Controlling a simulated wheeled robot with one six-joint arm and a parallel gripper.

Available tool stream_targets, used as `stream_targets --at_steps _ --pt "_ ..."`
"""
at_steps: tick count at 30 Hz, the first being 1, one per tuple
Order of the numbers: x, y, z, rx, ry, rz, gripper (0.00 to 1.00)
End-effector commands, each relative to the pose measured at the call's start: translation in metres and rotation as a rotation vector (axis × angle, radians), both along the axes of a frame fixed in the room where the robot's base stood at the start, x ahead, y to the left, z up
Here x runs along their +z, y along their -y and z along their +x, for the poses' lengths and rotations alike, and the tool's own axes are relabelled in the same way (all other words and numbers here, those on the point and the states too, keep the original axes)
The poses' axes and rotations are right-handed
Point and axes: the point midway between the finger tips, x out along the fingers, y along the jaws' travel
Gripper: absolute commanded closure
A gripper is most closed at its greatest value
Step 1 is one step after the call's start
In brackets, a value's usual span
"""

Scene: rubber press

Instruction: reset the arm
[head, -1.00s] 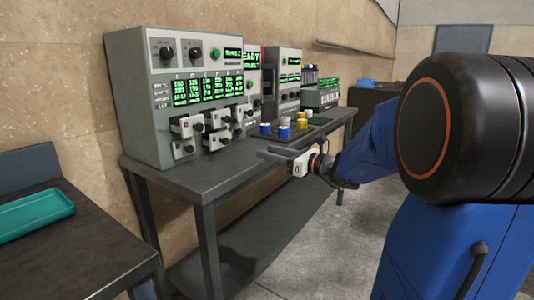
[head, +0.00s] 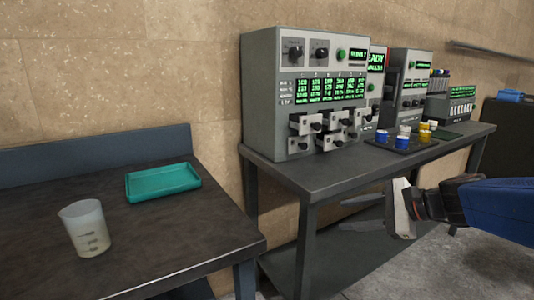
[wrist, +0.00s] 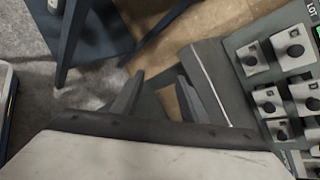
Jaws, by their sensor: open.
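My gripper (head: 362,212) is in the head view at the right, in front of the grey table's front edge. Its two fingers point left and stand apart with nothing between them. The wrist view shows the open fingers (wrist: 158,98) over the gap by the table, with the floor and table legs below. My blue forearm reaches in from the right edge of the head view.
The grey table (head: 315,182) carries a press machine (head: 300,75) with several knobbed drawers, and a tray of coloured-lid jars (head: 404,140). A dark bench (head: 120,235) at left holds a teal tray (head: 163,181) and a beaker (head: 86,228). Floor shows at lower right.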

Motion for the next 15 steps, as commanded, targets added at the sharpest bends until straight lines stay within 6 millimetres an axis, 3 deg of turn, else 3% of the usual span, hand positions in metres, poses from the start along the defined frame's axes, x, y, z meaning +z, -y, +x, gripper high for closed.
stream_targets --at_steps 3,7,15 --pt "-0.024 -0.016 -0.046 0.173 0.057 -0.232 0.60" --pt "-0.049 -0.017 -0.092 0.366 0.126 -0.487 0.60" --pt "-0.087 0.018 -0.165 0.775 0.285 -1.002 0.60"
